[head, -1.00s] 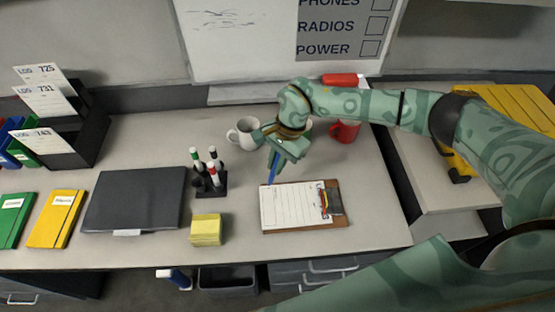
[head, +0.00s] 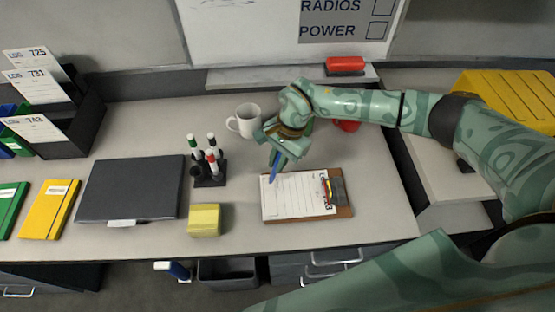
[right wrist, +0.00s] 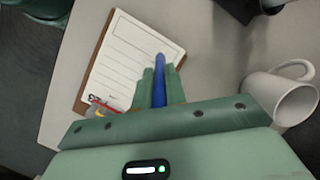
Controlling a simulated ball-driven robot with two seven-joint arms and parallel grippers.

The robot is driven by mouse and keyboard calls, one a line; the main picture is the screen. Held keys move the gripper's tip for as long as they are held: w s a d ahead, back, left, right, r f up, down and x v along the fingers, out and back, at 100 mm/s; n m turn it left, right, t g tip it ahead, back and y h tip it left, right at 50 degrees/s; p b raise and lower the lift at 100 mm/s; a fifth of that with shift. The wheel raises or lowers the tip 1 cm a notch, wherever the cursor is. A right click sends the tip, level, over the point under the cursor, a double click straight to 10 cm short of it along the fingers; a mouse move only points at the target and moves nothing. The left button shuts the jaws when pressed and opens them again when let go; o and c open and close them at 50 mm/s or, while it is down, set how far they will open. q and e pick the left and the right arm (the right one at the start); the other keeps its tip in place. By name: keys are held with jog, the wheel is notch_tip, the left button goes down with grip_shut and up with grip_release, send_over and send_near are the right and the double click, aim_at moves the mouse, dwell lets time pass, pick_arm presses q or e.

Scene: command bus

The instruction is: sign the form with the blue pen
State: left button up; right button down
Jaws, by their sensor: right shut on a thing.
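The blue pen (head: 273,172) is in my right gripper (head: 277,157), which is shut on it. The pen points down over the upper left part of the form. In the right wrist view the pen (right wrist: 162,75) sticks out between the fingers (right wrist: 157,90) toward the form (right wrist: 120,60). The form (head: 295,200) is a white lined sheet on a brown clipboard (head: 342,212) with a metal clip. I cannot tell whether the tip touches the paper. My left gripper is not in view.
A white mug (head: 244,121) stands behind the pen hand, and a red mug (head: 347,126) is partly hidden by my right arm. A marker stand (head: 210,178), yellow sticky notes (head: 204,220) and a dark closed folder (head: 132,188) lie to the left of the clipboard.

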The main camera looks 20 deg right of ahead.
jog(key=shift+f+b, duration=0.45)
jog(key=shift+f, duration=0.3)
dwell(1.7)
jog(key=shift+s+a+p, duration=0.45)
jog(key=shift+s, duration=0.1)
dwell(0.7)
jog(key=shift+s+d+p, duration=0.15)
jog(key=shift+s+p, duration=0.45)
jog(key=shift+s, duration=0.05)
dwell(0.7)
jog(key=shift+s+a+p, duration=0.4)
jog(key=shift+s+a, duration=0.05)
jog(key=shift+s, duration=0.1)
dwell(0.8)
jog(key=shift+s+d+p, duration=0.1)
jog(key=shift+s+p, duration=0.45)
jog(key=shift+s, duration=0.1)
dwell(1.0)
